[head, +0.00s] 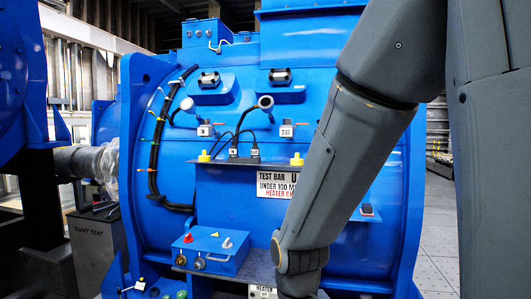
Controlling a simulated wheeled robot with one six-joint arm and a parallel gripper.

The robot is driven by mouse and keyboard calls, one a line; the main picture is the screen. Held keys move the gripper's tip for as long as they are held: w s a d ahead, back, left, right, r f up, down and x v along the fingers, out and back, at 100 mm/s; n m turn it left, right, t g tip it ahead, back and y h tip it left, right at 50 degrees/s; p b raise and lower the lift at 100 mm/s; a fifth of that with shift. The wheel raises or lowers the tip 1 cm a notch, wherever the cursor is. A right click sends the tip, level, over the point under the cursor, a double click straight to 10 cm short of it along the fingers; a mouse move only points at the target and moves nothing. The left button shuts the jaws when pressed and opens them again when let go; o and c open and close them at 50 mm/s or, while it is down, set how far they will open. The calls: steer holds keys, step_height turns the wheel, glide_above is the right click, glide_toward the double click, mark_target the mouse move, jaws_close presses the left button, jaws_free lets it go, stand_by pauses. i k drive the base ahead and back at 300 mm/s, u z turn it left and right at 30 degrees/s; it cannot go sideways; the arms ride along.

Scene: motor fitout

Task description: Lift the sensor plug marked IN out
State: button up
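Two black plugs with small white tags stand on a narrow shelf on the blue motor, cables rising from their tops: a left plug (233,152) and a right plug (254,152). Their tag letters are too small to read surely, so I cannot tell which is marked IN. Above them are a left white label (204,131), hard to read, and a right white label (286,131) that seems to read OUT, each below a grey round-ended fitting. My arm crosses the right half of the view and runs out at the bottom. My gripper is out of view.
Yellow knobs (204,156) stand on the shelf (222,163), one near each end. A TEST BAR sign (277,185) hangs below, partly behind my arm. A blue control box (212,252) juts out lower down. A black cable bundle (157,140) runs down the motor's left side. Floor at right is clear.

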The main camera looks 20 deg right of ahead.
mark_target(233, 149)
steer(key=z, duration=2.05)
steer(key=i, duration=1.1)
steer(key=u, duration=2.95)
steer(key=i, duration=0.15)
